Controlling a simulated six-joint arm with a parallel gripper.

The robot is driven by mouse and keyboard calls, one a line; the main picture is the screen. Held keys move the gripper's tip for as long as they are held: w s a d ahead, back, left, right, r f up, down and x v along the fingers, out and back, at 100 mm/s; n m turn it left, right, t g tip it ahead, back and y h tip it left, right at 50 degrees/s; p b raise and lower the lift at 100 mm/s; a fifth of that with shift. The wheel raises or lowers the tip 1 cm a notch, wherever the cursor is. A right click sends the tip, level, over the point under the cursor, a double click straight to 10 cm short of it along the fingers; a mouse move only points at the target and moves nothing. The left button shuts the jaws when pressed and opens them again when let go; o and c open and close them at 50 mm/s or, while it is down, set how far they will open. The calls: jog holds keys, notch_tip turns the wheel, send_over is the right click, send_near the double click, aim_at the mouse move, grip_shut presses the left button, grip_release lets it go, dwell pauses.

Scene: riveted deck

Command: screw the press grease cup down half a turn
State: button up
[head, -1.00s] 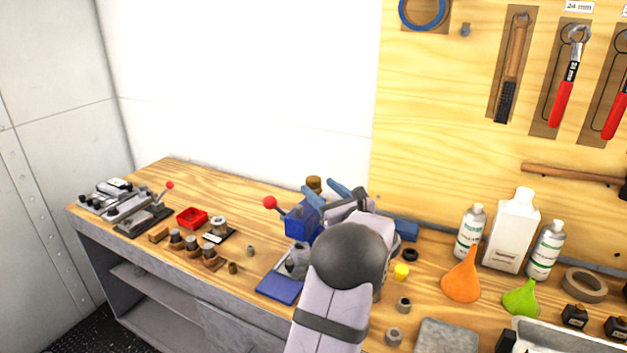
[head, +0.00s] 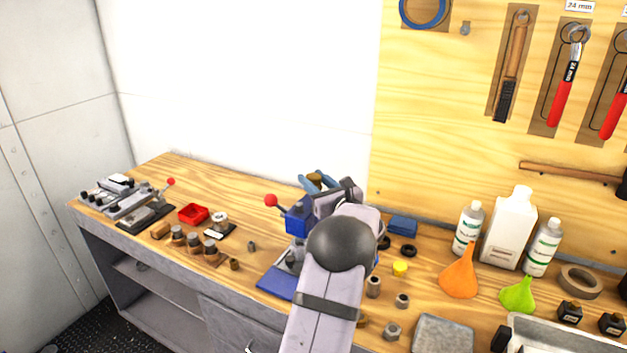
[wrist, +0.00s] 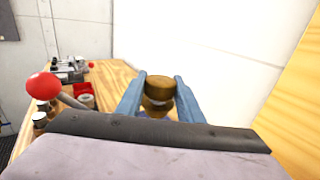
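The press grease cup, a round brass-brown cap (wrist: 160,82) with a narrower part below, stands in the middle of the wrist view. In the head view the cup (head: 315,179) shows at the top of the blue press (head: 299,219), partly hidden by my gripper. My gripper (wrist: 160,78) has its two blue fingers on either side of the cup, with the tips near its sides. The fingers look open, and I see no firm contact. In the head view my gripper (head: 315,181) reaches over the press, and my arm hides much of the press's right side.
The press's red-knobbed lever (wrist: 43,86) sticks out left of my gripper. A red tray (head: 193,214) and small fittings lie further left. A yellow cap (head: 400,268), an orange funnel (head: 459,273) and bottles stand to the right. The pegboard wall (head: 440,130) rises behind.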

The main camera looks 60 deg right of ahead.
jog(key=shift+f+m+g+h+b, duration=0.25)
jog(key=shift+m+g+h+b, duration=0.55)
jog(key=shift+b, duration=3)
jog(key=m+g+h+b, duration=0.1)
jog(key=g+h+b, duration=0.1)
jog(key=b, duration=0.6)
jog(key=shift+m+h, duration=0.3)
jog(key=shift+m, duration=0.1)
jog(key=m+g+h+b, duration=0.2)
jog(key=g+b, duration=0.1)
jog(key=b, duration=0.7)
jog(key=shift+w+m+g+b, duration=0.1)
jog(key=shift+m+g+b, duration=0.3)
jog(key=shift+b, duration=0.5)
jog(key=shift+m+g+b, duration=0.3)
jog(key=shift+g+b, duration=0.1)
jog(key=shift+b, duration=0.7)
jog(key=shift+r+m+g+h+b, duration=0.25)
jog(key=shift+m+g+h+b, duration=0.3)
jog(key=shift+b, duration=0.65)
jog(key=o, duration=1.1)
